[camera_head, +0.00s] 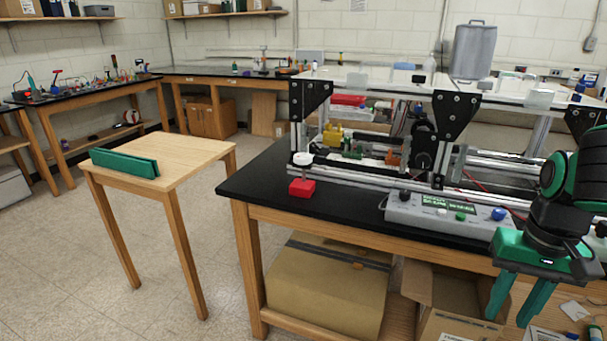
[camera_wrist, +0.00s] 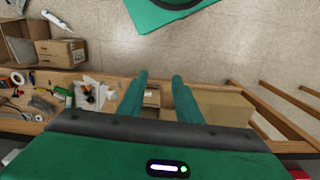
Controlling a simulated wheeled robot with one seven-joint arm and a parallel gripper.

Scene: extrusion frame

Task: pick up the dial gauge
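The dial gauge (camera_head: 302,186) appears to be the small item with a red block base and a white round dial above it. It stands upright on the black bench top near the front left corner, in the head view. My gripper (camera_head: 518,305) is at the right of the head view, in front of the bench edge, with its green fingers pointing down. It is far to the right of the gauge. In the wrist view my gripper (camera_wrist: 160,77) has its two fingers apart with nothing between them.
A grey control box (camera_head: 445,215) with knobs lies on the bench between gauge and gripper. A metal extrusion frame (camera_head: 390,182) stands just behind the gauge. A wooden table (camera_head: 190,155) with a green item is at left. Cardboard boxes (camera_head: 325,285) sit under the bench.

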